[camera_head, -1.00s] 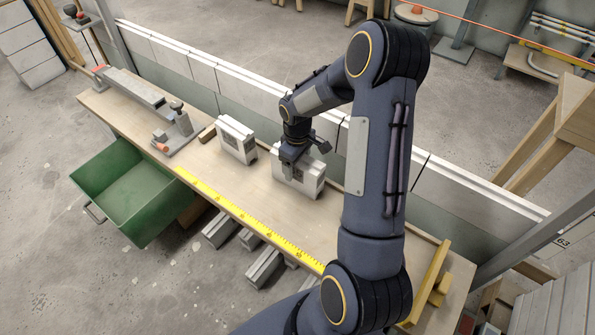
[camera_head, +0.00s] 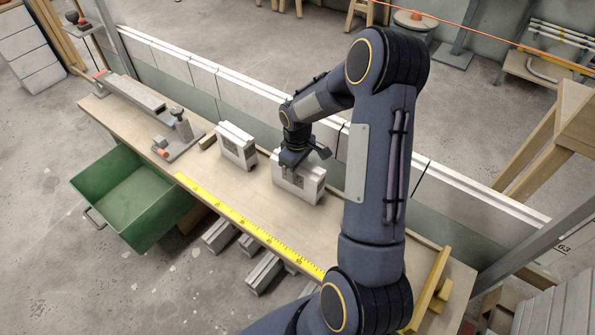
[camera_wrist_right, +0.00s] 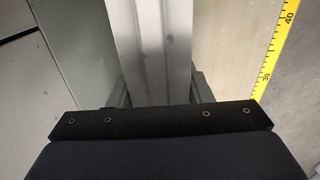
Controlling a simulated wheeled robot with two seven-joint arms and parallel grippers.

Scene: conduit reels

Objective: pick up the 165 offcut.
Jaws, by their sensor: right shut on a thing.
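A light grey offcut (camera_head: 309,190) stands on the wooden bench, at the middle of the head view. My right gripper (camera_head: 291,170) is over it from above and shut on it. In the right wrist view, this offcut (camera_wrist_right: 155,50) lies between my right gripper's two fingers (camera_wrist_right: 158,88). I cannot read a length on it. A second, similar offcut (camera_head: 236,148) stands to the left on the bench, apart from the gripper. My left gripper is not in view.
The wooden bench (camera_head: 262,205) carries a yellow measuring tape (camera_head: 245,222) along its front edge. A grey clamp fixture (camera_head: 180,135) stands at the left. A green bin (camera_head: 125,195) hangs in front. Grey lengths (camera_head: 265,272) lie below the bench. A low wall (camera_head: 240,95) runs behind.

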